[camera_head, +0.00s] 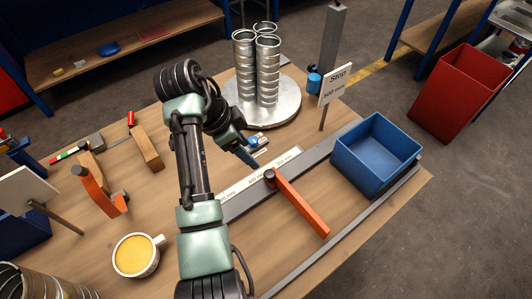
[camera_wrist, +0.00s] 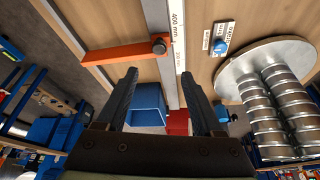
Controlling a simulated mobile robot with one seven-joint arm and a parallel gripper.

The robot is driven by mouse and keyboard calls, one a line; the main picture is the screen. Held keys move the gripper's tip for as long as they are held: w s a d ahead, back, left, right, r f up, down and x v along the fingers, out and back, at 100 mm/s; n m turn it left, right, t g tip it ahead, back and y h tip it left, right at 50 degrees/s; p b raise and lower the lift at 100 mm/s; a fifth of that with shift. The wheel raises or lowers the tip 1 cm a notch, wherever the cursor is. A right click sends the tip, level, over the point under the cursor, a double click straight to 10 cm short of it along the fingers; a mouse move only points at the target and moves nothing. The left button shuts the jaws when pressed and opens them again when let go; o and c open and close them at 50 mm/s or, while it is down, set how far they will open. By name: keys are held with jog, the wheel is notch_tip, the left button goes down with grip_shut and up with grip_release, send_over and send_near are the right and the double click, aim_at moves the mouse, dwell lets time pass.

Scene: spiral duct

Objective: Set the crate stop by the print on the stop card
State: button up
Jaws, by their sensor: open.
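The stop card (camera_head: 337,84) stands on a post at the table's far right corner and reads "Stop 500 mm". The crate stop is an orange bar (camera_head: 303,208) with a dark knob (camera_head: 269,175) at the scale strip (camera_head: 236,188). In the wrist view the orange bar (camera_wrist: 112,53) lies ahead, and a "400 mm" mark (camera_wrist: 178,28) shows close to its knob. The blue crate (camera_head: 375,153) sits between the rails, right of the bar and apart from it. My gripper (camera_head: 251,152) is open and empty above the table, behind the strip; its fingers (camera_wrist: 157,76) show in the wrist view.
A round metal plate (camera_head: 284,108) with spiral duct pieces (camera_head: 268,70) stands at the back. A cup (camera_head: 137,256), an orange clamp-like tool (camera_head: 97,190) and wooden blocks lie left. A red bin (camera_head: 461,92) stands on the floor to the right.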

aim_at(269, 175)
jog(key=b+x, duration=0.1)
jog(key=x, duration=1.1)
jog(key=shift+f, duration=0.15)
jog(key=c, duration=1)
jog(key=shift+s, duration=0.1)
grip_shut()
jog(key=shift+d+f, duration=0.1)
jog(key=shift+d, duration=0.05)
